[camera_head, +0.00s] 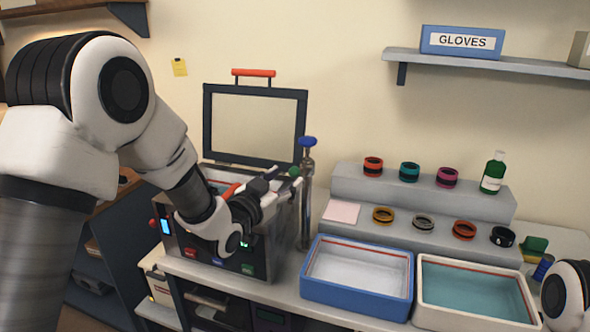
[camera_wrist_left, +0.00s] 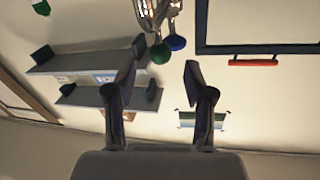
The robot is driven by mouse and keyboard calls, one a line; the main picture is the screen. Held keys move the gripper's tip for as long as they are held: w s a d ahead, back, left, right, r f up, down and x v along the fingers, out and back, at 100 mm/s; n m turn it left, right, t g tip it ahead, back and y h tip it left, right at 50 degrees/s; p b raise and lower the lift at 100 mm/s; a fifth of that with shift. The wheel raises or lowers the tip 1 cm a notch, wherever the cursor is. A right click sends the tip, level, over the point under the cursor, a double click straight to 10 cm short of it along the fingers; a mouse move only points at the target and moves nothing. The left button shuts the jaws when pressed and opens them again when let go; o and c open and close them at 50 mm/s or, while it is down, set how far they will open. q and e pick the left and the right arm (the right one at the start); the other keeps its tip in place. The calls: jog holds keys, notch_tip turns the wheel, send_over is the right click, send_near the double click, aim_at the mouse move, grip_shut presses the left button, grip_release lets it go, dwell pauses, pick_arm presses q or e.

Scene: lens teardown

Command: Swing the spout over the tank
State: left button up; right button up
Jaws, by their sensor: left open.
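The tank (camera_head: 254,251) is a dark metal box on the bench with several coloured buttons on its front. Its framed lid (camera_head: 207,125) stands open behind it. A metal post (camera_head: 306,210) with a blue knob (camera_head: 308,141) rises at its right side. A green knob (camera_head: 294,172) sits by the post; the spout itself is largely hidden behind my gripper. My left gripper (camera_head: 278,180) is open above the tank's right part, close to the green knob. In the left wrist view, the green knob (camera_wrist_left: 160,53) shows near my open fingertips (camera_wrist_left: 163,75), with the blue knob (camera_wrist_left: 177,43) beside it.
A blue-rimmed tray (camera_head: 357,304) and a cream tray (camera_head: 470,318) stand right of the tank. A stepped grey rack (camera_head: 340,184) behind holds several rings and a green bottle (camera_head: 493,174). My right arm link shows at lower right.

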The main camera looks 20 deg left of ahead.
aim_at(290, 174)
pick_arm(q)
jog(key=x, duration=0.3)
jog(key=p+x, duration=0.1)
jog(key=x, duration=0.1)
jog(key=shift+w+f, duration=0.25)
jog(key=shift+s+r, duration=0.1)
jog(key=shift+s, duration=0.1)
grip_shut()
jog(key=shift+a+h, duration=0.2)
jog(key=shift+h, duration=0.1)
